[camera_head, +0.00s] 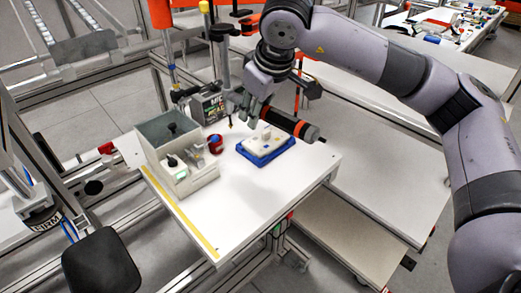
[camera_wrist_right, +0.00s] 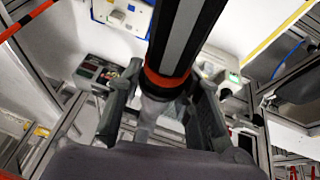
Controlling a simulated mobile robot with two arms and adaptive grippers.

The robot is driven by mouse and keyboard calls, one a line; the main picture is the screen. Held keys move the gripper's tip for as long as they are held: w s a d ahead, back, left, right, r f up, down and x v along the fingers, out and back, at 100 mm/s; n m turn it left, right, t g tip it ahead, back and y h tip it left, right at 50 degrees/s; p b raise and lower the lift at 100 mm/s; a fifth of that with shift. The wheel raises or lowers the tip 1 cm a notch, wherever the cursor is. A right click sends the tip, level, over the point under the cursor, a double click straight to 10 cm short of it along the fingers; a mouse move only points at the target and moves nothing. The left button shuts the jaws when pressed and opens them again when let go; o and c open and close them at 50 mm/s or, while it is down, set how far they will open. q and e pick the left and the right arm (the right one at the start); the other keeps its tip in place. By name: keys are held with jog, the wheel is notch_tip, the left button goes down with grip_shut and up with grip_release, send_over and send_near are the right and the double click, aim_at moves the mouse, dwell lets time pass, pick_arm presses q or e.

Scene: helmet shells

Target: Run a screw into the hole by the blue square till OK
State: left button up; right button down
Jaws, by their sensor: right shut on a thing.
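My right gripper (camera_head: 257,107) is shut on a black and orange power screwdriver (camera_head: 296,125). The tool lies tilted across the picture, just above the far side of a blue tray (camera_head: 264,163). In the right wrist view the fingers (camera_wrist_right: 163,88) are on both sides of the screwdriver (camera_wrist_right: 186,40) near its orange ring. A white part (camera_head: 262,140) with small marks sits in the tray, and it also shows in the wrist view (camera_wrist_right: 122,20). The blue square, hole and any screw are too small to make out. My left gripper is not in view.
A box with a lit display (camera_head: 208,108) and a stand are behind. The table's front is clear. A lower white table adjoins on the right.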

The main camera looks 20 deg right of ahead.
jog(key=w+d, duration=0.1)
jog(key=d, duration=0.7)
jog(key=shift+d, duration=0.2)
jog(key=shift+f, duration=0.2)
notch_tip(320, 180, down, 4)
jog(key=b, duration=0.3)
jog(key=shift+w+f, duration=0.1)
jog(key=shift+f, duration=0.1)
